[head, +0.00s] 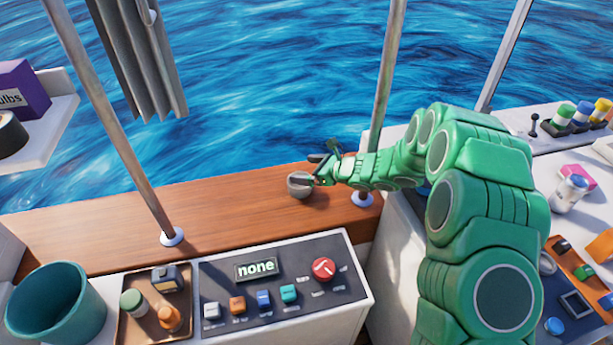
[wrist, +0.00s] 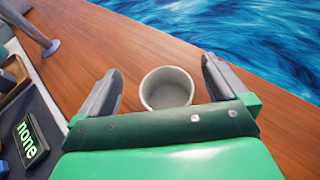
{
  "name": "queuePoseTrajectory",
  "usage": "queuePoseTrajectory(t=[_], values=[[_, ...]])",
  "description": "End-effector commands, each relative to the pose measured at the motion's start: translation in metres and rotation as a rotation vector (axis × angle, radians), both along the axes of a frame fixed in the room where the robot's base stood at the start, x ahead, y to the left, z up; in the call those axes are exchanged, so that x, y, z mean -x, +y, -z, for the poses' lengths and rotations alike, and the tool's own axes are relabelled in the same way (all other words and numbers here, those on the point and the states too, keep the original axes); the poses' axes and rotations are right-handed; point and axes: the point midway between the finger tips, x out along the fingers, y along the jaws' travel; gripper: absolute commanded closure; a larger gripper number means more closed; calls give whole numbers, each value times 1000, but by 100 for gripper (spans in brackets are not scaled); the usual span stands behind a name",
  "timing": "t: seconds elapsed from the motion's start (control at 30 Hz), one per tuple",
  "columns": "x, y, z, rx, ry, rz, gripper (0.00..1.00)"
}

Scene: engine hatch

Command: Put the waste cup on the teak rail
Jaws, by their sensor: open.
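The waste cup (head: 299,185) is a small grey round cup. It stands upright on the brown teak rail (head: 235,222), near the metal post at the right end of the visible wood. In the wrist view the cup (wrist: 167,89) looks empty and sits between my two grey fingers, with a gap on each side. My gripper (head: 318,174) is open at the cup; it also shows in the wrist view (wrist: 162,82). The cup's base is partly hidden by my gripper in the wrist view.
A control panel (head: 283,284) with a "none" display and several buttons stands in front of the rail. A teal bin (head: 58,308) and a brown tray (head: 128,327) are at the lower left. Posts (head: 125,140) rise from the rail. The rail left of the cup is clear.

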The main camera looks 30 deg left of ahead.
Motion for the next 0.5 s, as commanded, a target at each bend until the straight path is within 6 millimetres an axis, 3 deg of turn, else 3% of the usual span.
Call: queuePoseTrajectory(t=[0.2,0.5], values=[[0,0,-12,0,0,0,0],[0,0,-14,-1,-1,-1,0]])
